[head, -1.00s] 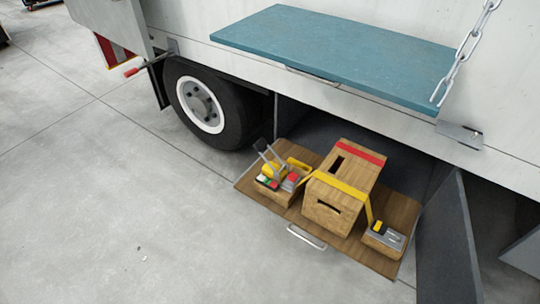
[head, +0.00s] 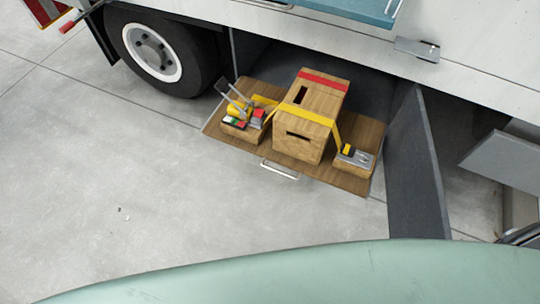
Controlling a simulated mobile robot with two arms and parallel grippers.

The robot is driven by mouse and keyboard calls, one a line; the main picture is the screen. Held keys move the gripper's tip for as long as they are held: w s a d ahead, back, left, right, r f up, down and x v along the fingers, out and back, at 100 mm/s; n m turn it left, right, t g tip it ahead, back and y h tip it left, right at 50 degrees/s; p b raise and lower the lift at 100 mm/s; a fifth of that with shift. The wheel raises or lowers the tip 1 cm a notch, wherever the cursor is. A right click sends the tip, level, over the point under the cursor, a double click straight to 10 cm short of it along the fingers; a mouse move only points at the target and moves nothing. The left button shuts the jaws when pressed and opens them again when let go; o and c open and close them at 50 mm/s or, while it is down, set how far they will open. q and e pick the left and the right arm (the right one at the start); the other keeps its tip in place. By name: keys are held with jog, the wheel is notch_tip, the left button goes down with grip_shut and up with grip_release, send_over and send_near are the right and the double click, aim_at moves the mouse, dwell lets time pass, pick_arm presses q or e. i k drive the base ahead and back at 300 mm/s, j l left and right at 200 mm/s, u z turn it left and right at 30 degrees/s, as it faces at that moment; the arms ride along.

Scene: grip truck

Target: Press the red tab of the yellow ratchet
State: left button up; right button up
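The yellow ratchet (head: 236,112) sits on a small wooden block at the left end of the open wooden tray (head: 350,181), with its grey metal handle raised. A red tab (head: 258,114) shows at its right side; small green, white and red parts show at its front. A yellow strap (head: 303,114) runs from it over a wooden box (head: 298,144) to a grey and yellow buckle piece (head: 355,155) on a second block at the right. Neither of my grippers is in view.
The tray juts from a compartment under the truck, with a metal handle (head: 280,169) in front. A dark door panel (head: 416,165) stands open at the right. A wheel (head: 153,52) is at the left. The concrete floor in front is clear.

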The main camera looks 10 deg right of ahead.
aim_at(259, 112)
jog(key=i+j, duration=0.15)
jog(key=j, duration=0.2)
jog(key=i+j, duration=0.1)
jog(key=j, duration=0.2)
jog(key=i+j, duration=0.15)
jog(key=j, duration=0.2)
jog(key=i+j, duration=0.1)
jog(key=j, duration=0.2)
jog(key=i+j+z, duration=0.1)
jog(key=j, duration=0.25)
